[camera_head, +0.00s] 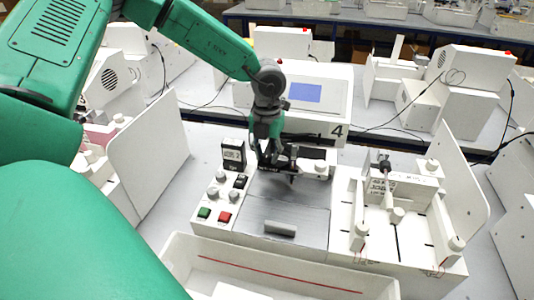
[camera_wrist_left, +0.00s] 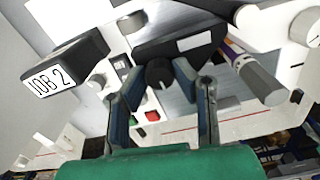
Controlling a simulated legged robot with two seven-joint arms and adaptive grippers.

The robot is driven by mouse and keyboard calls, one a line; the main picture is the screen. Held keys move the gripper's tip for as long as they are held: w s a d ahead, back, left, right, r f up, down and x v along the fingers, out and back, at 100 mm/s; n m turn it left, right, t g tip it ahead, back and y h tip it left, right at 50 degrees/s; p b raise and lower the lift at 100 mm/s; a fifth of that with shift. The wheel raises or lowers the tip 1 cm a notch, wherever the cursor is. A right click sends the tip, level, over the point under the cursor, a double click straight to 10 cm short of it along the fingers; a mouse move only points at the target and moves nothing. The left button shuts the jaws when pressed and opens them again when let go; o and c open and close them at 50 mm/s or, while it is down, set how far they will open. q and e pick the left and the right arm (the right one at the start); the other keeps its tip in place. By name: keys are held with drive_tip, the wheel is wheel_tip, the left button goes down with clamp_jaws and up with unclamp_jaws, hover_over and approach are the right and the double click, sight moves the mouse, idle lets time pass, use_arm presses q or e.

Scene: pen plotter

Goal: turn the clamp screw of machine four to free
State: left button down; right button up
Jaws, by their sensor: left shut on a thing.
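Machine four (camera_head: 285,217) stands mid-table in the head view, with the label "4" (camera_head: 337,130) on its back unit. My left gripper (camera_head: 271,158) reaches down to the pen carriage at the back of its plotting bed. In the left wrist view the clamp screw (camera_wrist_left: 158,73) is a round black knob on the carriage (camera_wrist_left: 195,42). The fingers of my left gripper (camera_wrist_left: 159,80) are shut on the knob from both sides. In the head view the gripper hides the knob. My right gripper is in neither view.
A dark block labelled "JOB 2" (camera_wrist_left: 55,76) stands beside the carriage. A grey-ended pen (camera_wrist_left: 255,77) is close to the right finger. Green (camera_head: 204,212) and red (camera_head: 224,217) buttons sit at the front left. A white tray (camera_head: 180,256) lies in front.

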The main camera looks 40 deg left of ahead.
sight(267, 153)
use_arm(q)
drive_tip(key=n, duration=0.4)
drive_tip(key=shift+w+r+n, duration=0.2)
drive_tip(key=shift+w+n, duration=0.05)
drive_tip(key=shift+n, duration=2.35)
drive_tip(key=c, duration=1.3)
unclamp_jaws()
drive_tip(key=shift+a+f, duration=0.1)
drive_tip(key=shift+f, duration=0.1)
wheel_tip(267, 153, up, 12)
